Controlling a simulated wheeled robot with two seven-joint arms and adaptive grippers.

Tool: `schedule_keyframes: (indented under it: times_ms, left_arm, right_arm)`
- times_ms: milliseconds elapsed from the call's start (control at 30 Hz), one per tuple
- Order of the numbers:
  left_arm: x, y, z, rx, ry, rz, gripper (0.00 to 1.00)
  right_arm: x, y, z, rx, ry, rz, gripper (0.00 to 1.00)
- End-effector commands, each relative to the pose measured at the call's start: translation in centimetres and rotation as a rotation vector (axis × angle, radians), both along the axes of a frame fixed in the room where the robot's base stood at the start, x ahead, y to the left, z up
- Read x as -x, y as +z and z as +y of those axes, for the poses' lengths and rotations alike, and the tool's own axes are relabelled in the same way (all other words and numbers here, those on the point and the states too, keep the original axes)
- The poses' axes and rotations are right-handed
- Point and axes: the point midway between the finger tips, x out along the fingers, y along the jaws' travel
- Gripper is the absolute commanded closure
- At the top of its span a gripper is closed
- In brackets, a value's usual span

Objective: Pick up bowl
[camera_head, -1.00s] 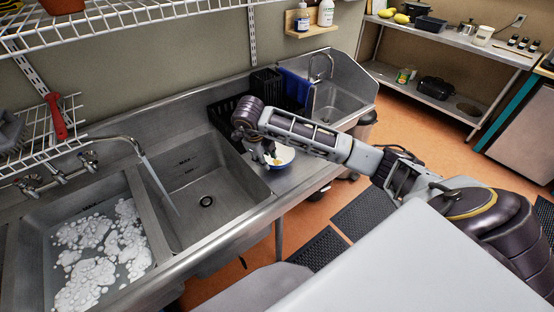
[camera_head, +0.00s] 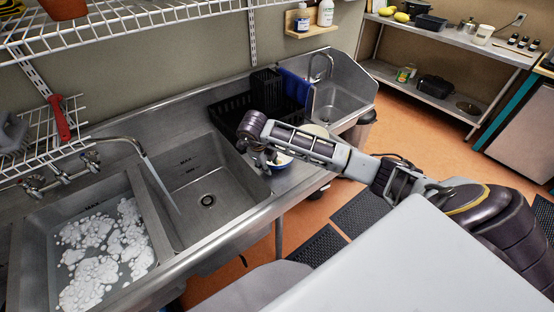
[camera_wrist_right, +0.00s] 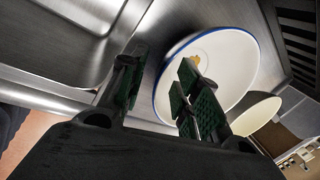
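A white bowl with a blue rim (camera_head: 283,161) stands on the steel counter right of the middle sink basin, partly hidden by my right arm. In the right wrist view the bowl (camera_wrist_right: 232,62) shows its inside, with a small yellow-orange bit in it. My right gripper (camera_head: 262,161) is beside the bowl's left side. In the wrist view my right gripper (camera_wrist_right: 158,88) is open and empty. One green-padded finger overlaps the bowl's inside and the other is outside its rim, on the left. I cannot tell whether either finger touches the bowl. My left gripper is not in view.
A cream dish (camera_head: 317,131) stands just behind the bowl; it also shows in the wrist view (camera_wrist_right: 256,114). A black rack (camera_head: 228,112) is at the back of the counter. The middle basin (camera_head: 205,185) is empty; the left one holds foam (camera_head: 105,250).

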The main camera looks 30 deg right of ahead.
Motion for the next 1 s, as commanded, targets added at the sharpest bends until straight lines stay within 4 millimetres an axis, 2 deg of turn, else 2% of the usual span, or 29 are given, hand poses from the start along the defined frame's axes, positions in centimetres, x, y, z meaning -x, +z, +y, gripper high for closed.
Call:
schedule_keyframes:
  times_ms: [100,333,767,1000]
  left_arm:
    - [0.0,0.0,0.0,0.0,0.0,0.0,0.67]
    - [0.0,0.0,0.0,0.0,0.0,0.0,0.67]
    - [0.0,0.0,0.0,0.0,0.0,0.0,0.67]
    - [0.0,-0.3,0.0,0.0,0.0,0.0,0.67]
  right_arm:
    - [0.0,0.0,0.0,0.0,0.0,0.0,0.7]
    - [0.0,0.0,0.0,0.0,0.0,0.0,1.0]
    - [0.0,0.1,0.0,0.0,-0.001,-0.002,1.0]
    - [-0.1,1.4,-0.1,0.001,0.0,-0.004,1.0]
